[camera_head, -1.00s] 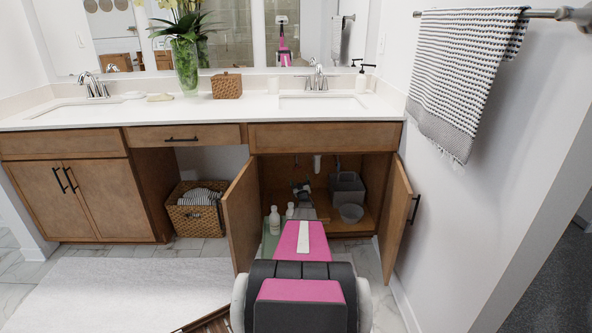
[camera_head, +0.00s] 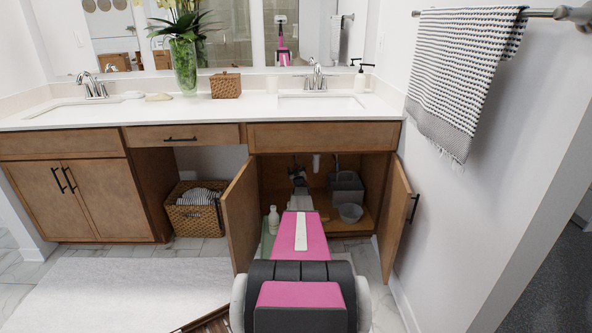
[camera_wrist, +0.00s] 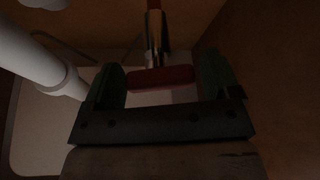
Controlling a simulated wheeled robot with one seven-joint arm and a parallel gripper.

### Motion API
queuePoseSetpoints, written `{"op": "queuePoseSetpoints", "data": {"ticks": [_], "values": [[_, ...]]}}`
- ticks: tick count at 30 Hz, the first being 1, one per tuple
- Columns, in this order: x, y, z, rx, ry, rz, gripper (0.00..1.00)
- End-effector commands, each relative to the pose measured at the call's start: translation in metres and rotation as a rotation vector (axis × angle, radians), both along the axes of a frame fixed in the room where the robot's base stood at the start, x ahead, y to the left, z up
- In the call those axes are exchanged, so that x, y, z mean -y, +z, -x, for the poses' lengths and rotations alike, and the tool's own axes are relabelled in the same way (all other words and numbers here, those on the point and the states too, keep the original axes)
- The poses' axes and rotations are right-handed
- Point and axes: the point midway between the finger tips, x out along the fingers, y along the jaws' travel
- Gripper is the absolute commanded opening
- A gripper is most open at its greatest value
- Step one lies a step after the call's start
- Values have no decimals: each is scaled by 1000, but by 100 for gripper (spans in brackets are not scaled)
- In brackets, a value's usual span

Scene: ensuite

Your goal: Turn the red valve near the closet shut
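The red valve (camera_wrist: 160,77) shows in the dim wrist view as a dark red crosswise handle on a metal pipe stub. My gripper (camera_wrist: 163,72) is open, with one dark green finger on each side of the handle. A gap seems to show at each end of the handle, though contact is hard to judge in the dark. In the head view my gripper (camera_head: 298,178) is inside the open cabinet (camera_head: 320,165) under the right sink. The valve cannot be made out there, hidden by my arm and the dark.
A thick white pipe (camera_wrist: 30,60) runs left of my gripper. The cabinet holds a grey bin (camera_head: 346,190), a bowl (camera_head: 350,212) and a white bottle (camera_head: 273,218). The left door (camera_head: 241,215) and right door (camera_head: 396,215) stand open beside my arm.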

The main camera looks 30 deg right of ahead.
Motion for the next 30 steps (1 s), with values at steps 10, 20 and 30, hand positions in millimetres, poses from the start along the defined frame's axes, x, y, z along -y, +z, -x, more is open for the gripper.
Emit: {"op": "queuePoseSetpoints", "data": {"ticks": [10, 20, 30], "values": [[0, 0, 0, 25, 1, -42, 42], [0, 0, 0, 175, 0, -288, 42], [0, 0, 1, 184, 0, -303, 72]]}}
